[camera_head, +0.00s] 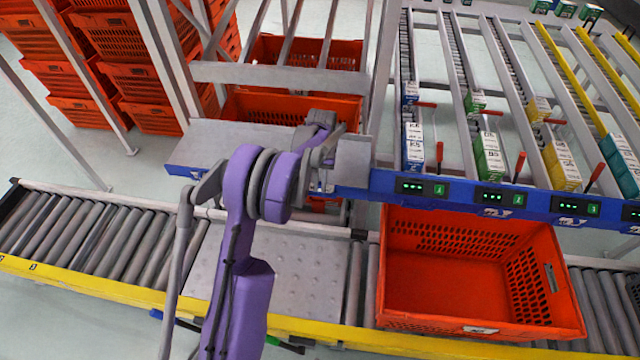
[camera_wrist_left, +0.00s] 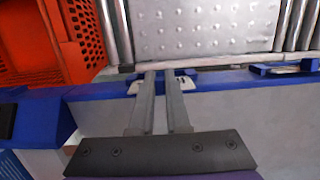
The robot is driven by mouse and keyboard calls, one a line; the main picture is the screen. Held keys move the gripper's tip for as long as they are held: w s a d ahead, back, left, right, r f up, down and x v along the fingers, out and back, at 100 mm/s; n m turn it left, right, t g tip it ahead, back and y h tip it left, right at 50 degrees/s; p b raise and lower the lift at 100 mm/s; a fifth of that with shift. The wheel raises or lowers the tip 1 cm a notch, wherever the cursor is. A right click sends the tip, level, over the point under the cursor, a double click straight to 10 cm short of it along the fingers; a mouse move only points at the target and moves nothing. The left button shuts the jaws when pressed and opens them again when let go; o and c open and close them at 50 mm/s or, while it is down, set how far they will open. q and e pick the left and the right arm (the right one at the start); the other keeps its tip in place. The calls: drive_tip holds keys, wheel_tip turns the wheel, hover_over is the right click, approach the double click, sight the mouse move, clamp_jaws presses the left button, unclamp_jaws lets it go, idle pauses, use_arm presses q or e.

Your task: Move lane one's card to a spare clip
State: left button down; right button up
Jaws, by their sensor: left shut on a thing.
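My left gripper (camera_head: 322,184) is at the blue front rail (camera_head: 352,191), left of the first lit lane display (camera_head: 422,188). In the left wrist view its two fingers (camera_wrist_left: 162,78) are nearly parallel with a narrow gap, tips at the blue rail (camera_wrist_left: 100,90). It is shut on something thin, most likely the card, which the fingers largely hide. Pale marked patches show on both sides of the tips; I cannot tell whether they are card or rail print. No spare clip can be made out. My right gripper is not in view.
An empty orange tote (camera_head: 392,290) stands on the roller conveyor below the lanes. Left of it is a bare studded plate (camera_head: 300,270). Box-filled lanes with red levers lie at right. A grey shelf top (camera_head: 235,142) and upright posts are near my left arm.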

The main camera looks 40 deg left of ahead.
use_arm(q)
drive_tip(key=shift+f+b, duration=0.45)
drive_tip(key=shift+f, duration=0.25)
drive_tip(key=c, duration=0.8)
unclamp_jaws()
drive_tip(key=r, duration=0.3)
drive_tip(key=w+r, duration=0.1)
drive_tip(key=r, duration=0.6)
drive_tip(key=shift+w+a+r, duration=0.2)
drive_tip(key=shift+a+r, duration=0.2)
